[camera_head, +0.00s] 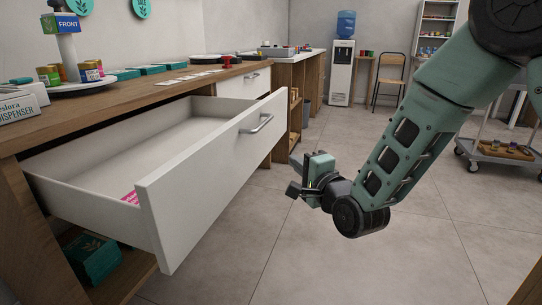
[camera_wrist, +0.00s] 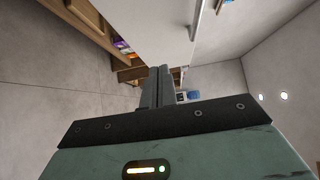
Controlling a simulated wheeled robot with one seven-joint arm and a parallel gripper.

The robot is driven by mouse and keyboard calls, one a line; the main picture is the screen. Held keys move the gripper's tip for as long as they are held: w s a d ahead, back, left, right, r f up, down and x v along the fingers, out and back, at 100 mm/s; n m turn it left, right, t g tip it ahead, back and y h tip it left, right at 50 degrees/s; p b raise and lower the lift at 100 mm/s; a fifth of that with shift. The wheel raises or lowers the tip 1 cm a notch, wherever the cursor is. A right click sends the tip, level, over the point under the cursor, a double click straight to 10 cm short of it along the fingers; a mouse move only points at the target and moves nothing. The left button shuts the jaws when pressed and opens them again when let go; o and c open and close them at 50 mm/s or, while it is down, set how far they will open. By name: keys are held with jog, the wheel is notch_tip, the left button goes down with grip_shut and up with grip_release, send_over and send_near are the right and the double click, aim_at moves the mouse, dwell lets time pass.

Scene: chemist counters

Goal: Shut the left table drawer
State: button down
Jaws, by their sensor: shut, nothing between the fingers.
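The left table drawer (camera_head: 205,165) is white and stands pulled well out of the wooden table (camera_head: 120,105). Its front carries a silver bar handle (camera_head: 258,124). A pink item (camera_head: 130,197) lies inside, near the front panel. My gripper (camera_head: 297,176) is to the right of the drawer front, in the open space before it, and seems not to touch it. In the wrist view the two fingers (camera_wrist: 157,88) are together with nothing between them. The white drawer front (camera_wrist: 165,30) shows there beyond the fingers, with part of the handle (camera_wrist: 196,20).
A second white drawer (camera_head: 243,84) farther along the table looks shut. Teal boxes (camera_head: 93,257) sit on a shelf below the open drawer. A grey cart (camera_head: 500,155) stands at the right. The tiled floor (camera_head: 310,250) in front of the drawer is clear.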

jog(key=b, duration=0.2)
send_near(257, 141)
jog(key=w+d, duration=0.1)
jog(key=w, duration=0.4)
jog(key=shift+w+a+b, duration=0.1)
jog(key=shift+a+b, duration=0.25)
jog(key=shift+a, duration=0.7)
jog(key=shift+w+a, duration=0.25)
jog(key=shift+a, duration=0.3)
jog(key=shift+a, duration=0.15)
